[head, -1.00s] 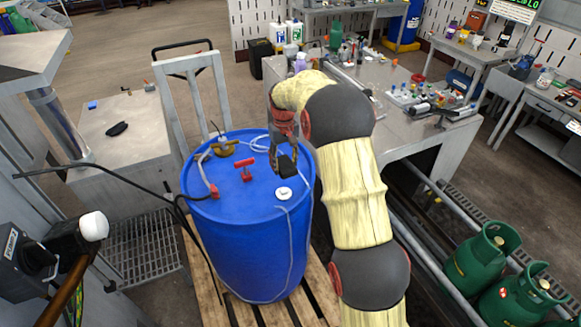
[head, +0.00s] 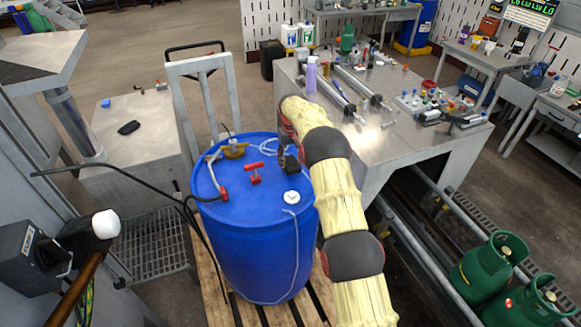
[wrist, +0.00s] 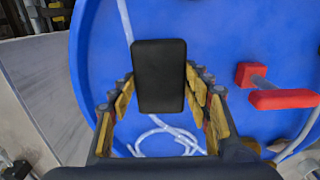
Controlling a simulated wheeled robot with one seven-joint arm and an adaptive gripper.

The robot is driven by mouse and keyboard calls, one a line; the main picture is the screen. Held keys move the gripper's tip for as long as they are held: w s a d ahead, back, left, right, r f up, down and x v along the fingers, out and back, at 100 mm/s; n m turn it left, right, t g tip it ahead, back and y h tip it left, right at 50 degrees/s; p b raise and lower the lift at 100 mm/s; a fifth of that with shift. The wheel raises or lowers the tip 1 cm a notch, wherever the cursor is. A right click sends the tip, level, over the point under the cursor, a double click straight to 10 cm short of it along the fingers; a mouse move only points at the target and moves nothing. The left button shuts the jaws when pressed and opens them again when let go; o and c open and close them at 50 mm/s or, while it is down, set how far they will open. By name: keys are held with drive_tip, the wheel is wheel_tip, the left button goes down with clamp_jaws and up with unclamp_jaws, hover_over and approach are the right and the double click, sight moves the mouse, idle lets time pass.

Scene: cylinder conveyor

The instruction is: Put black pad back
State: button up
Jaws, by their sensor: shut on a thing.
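The black pad (wrist: 159,76) is a dark rectangle held between the yellow-lined fingers of my gripper (wrist: 160,92) in the wrist view. In the head view the pad (head: 291,164) shows as a small dark piece over the right back part of the blue drum's top (head: 255,195). My gripper (head: 288,148) is there too, partly hidden by my arm. The wrist view shows blue drum top behind the pad; I cannot tell how high above it the pad is.
A red valve handle (head: 254,173), a brass fitting (head: 235,150), a white cap (head: 292,197) and hoses are on the drum top. A grey table (head: 150,150) at left carries a black item (head: 129,127). A cluttered metal workbench (head: 400,130) stands behind right.

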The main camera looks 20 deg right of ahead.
sight(291, 167)
drive_tip(key=shift+w+d+f, duration=0.1)
drive_tip(key=shift+w+f, duration=0.2)
drive_tip(key=shift+f, duration=0.05)
drive_tip(key=shift+w+f+p, duration=0.1)
drive_tip(key=shift+f+p, duration=0.25)
drive_tip(key=shift+f, duration=1.2)
drive_tip(key=shift+f, duration=0.15)
drive_tip(key=o, duration=1)
drive_tip(key=shift+o, duration=0.5)
